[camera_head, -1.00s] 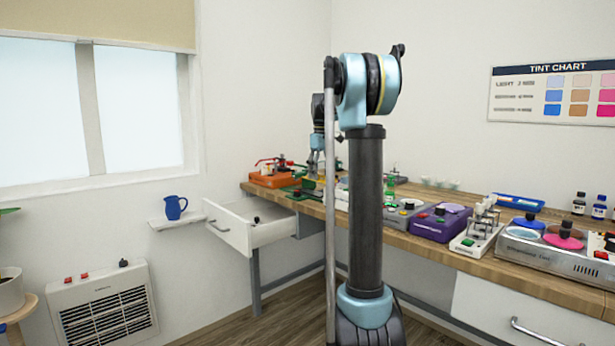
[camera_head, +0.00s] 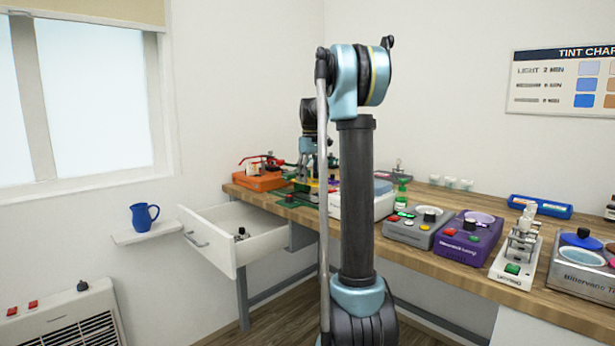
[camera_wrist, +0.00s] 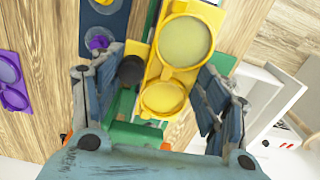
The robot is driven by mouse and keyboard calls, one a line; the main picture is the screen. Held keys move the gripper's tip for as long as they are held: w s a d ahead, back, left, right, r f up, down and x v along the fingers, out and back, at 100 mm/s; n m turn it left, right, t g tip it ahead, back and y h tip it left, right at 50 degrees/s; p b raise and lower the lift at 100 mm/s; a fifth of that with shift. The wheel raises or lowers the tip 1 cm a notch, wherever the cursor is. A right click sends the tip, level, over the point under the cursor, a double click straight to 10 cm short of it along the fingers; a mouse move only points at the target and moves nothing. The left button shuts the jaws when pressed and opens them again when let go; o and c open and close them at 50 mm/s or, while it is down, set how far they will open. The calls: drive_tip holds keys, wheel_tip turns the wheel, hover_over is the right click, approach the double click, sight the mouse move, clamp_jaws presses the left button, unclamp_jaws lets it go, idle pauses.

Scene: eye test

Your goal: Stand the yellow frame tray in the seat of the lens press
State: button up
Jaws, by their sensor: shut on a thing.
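The yellow frame tray (camera_wrist: 183,75) shows in the wrist view, with one larger and one smaller round yellow ring or cup. My gripper (camera_wrist: 160,85) has its two dark fingers on either side of it and is shut on it. A green thing (camera_wrist: 133,132) with a black knob (camera_wrist: 131,70) and yellow parts lies right under and beside the tray. It may be the lens press; I cannot tell whether the tray touches its seat. In the head view my gripper is over the far-left bench, mostly hidden by my arm, and a little yellow (camera_head: 313,188) shows there.
An orange unit (camera_head: 262,182) stands at the bench's left end. An open white drawer (camera_head: 215,240) juts out below. A grey unit (camera_head: 412,233), a purple unit (camera_head: 465,245) and a white device (camera_head: 513,262) stand to the right on the wooden bench (camera_head: 520,303).

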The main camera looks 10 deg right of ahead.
sight(309, 197)
drive_tip(key=shift+w+a+f, duration=0.1)
drive_tip(key=shift+w+f, duration=0.05)
drive_tip(key=shift+f, duration=2.65)
drive_tip(key=shift+f, duration=0.25)
drive_tip(key=o, duration=1.2)
drive_tip(key=shift+o, duration=1.1)
